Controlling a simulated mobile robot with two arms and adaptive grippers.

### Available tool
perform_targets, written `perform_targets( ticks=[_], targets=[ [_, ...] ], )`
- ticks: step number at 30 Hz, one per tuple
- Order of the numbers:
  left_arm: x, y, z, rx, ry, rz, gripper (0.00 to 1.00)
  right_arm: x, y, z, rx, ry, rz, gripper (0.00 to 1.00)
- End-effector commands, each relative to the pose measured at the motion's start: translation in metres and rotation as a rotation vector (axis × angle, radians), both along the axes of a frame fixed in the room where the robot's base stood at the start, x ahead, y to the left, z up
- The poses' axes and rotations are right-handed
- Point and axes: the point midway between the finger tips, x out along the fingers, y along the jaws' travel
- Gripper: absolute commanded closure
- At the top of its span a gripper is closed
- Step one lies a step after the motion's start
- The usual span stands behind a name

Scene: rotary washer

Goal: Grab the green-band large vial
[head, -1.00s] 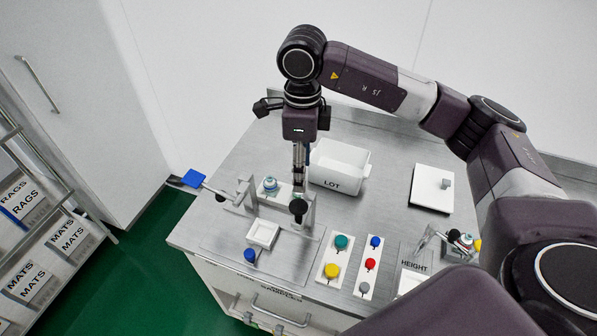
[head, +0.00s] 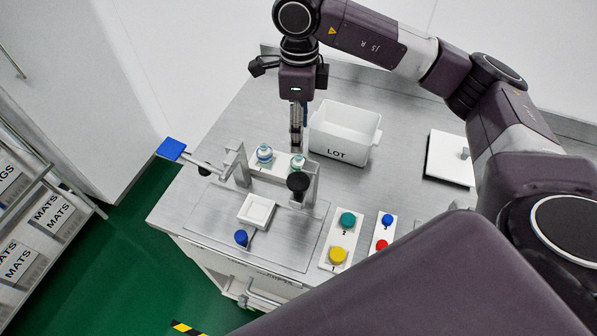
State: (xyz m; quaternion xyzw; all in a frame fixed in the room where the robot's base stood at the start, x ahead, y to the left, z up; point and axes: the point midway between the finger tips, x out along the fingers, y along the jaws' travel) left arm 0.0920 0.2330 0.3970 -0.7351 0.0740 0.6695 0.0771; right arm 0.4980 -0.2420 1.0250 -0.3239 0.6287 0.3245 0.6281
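A vial with a green band (head: 298,162) stands on a small white plate behind the metal fixture, partly hidden by the fixture's dark knob. My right gripper (head: 296,151) points down just above and behind the green-band vial. Its fingers are seen edge-on, so their opening cannot be told, nor whether they touch the vial. My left gripper is not in view.
A white bin marked LOT (head: 345,140) stands close to the right of my gripper. The metal fixture (head: 240,167) with a blue-ended lever (head: 172,149) stands in front. A square white tray (head: 257,211) and coloured buttons (head: 347,219) are nearer the front edge.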

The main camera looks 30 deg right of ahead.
Motion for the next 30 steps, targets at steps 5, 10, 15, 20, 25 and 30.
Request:
perform_targets(
  ticks=[5, 10, 15, 20, 25, 30],
  targets=[
    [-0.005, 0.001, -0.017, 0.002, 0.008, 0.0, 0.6, 0.0, 0.0, -0.018, 0.0, 0.0, 0.0, 0.51],
    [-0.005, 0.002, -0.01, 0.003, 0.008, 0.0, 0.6, -0.001, 0.0, -0.031, -0.001, 0.003, -0.002, 0.51],
    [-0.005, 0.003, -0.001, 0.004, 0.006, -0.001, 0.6, -0.002, 0.001, -0.049, -0.002, 0.005, -0.001, 0.51],
    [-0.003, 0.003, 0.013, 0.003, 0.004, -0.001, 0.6, -0.004, 0.002, -0.074, -0.001, 0.006, -0.001, 0.51],
    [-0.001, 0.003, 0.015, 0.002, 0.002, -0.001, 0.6, -0.003, 0.003, -0.091, 0.0, 0.001, -0.001, 0.51],
    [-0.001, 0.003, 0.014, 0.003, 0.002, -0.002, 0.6, -0.002, 0.003, -0.094, 0.0, 0.0, 0.0, 0.51]
  ],
)
